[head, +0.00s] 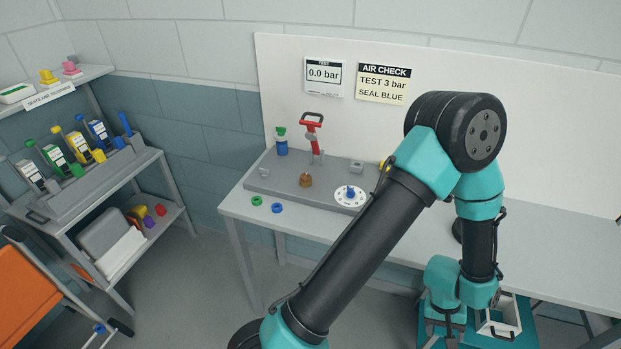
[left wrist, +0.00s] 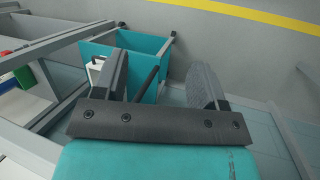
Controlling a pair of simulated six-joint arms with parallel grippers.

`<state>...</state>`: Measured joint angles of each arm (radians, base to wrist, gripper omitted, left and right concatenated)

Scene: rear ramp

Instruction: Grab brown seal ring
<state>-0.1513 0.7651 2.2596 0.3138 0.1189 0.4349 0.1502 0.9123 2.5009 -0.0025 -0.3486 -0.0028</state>
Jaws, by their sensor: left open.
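No brown seal ring can be made out for certain. A green ring (head: 257,200) and a blue ring (head: 277,208) lie on the bench top near its left front edge. A small brown fitting (head: 305,181) stands on the grey base plate (head: 270,183) behind them; I cannot tell whether a ring is on it. My left gripper points down at the lower right of the head view, away from the rings. Its two jaws (left wrist: 158,82) stand apart in the left wrist view, with nothing visibly held. My left arm hides part of the bench. My right gripper is not in view.
A teal bin (left wrist: 150,55) lies beyond the left jaws. A rack (head: 85,175) of coloured holders stands left. Floor between rack and bench is clear.

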